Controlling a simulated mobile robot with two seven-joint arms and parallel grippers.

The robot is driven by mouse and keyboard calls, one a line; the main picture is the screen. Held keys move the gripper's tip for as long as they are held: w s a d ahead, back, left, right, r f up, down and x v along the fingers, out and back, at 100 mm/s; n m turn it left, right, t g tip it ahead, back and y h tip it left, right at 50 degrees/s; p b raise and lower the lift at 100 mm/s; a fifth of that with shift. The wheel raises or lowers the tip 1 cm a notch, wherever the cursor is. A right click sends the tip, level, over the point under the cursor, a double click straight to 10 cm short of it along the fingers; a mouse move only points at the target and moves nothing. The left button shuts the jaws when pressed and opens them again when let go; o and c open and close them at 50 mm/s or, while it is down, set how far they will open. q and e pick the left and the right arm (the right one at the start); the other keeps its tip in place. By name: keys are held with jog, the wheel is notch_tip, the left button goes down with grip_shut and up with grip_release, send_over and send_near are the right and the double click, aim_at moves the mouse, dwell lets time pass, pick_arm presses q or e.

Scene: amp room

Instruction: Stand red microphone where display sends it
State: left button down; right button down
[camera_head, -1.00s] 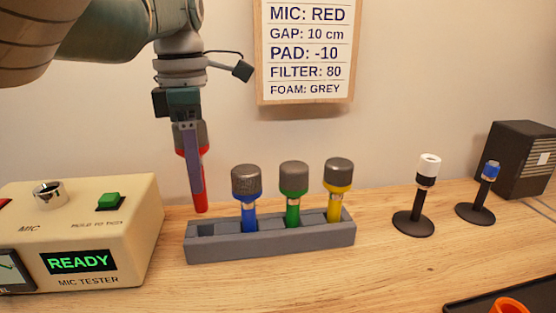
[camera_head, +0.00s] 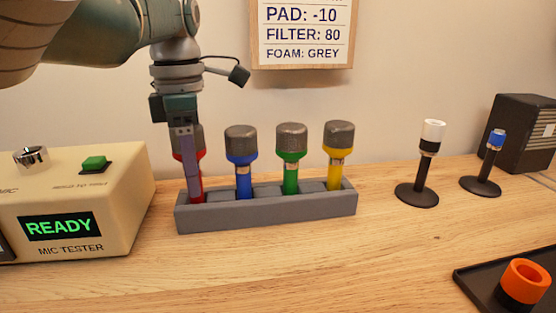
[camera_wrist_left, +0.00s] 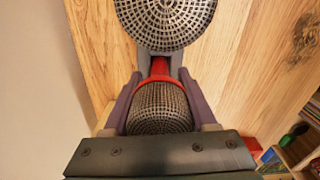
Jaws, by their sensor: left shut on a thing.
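The red microphone (camera_head: 196,182) has a dark mesh head and is upright at the left end of the grey rack (camera_head: 270,213). My left gripper (camera_head: 187,165) is shut on it from above. Its lower tip meets the rack's left slot area; I cannot tell whether it is seated. In the left wrist view its mesh head (camera_wrist_left: 160,107) sits between the fingers (camera_wrist_left: 160,68). The tester display (camera_head: 58,226) reads READY in green. My right gripper is not in view.
Blue (camera_head: 243,178), green (camera_head: 291,175) and yellow (camera_head: 336,172) microphones stand in the rack. At right are two black stands (camera_head: 416,196) (camera_head: 481,186), a dark box (camera_head: 520,135) and a black tray (camera_head: 475,277) with an orange ring (camera_head: 526,280). The front table is clear.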

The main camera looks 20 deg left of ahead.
pick_arm(q)
jog(key=shift+f, duration=0.25)
jog(key=shift+c, duration=0.6)
grip_release()
notch_tip(320, 180, up, 10)
jog(key=shift+p, duration=0.45)
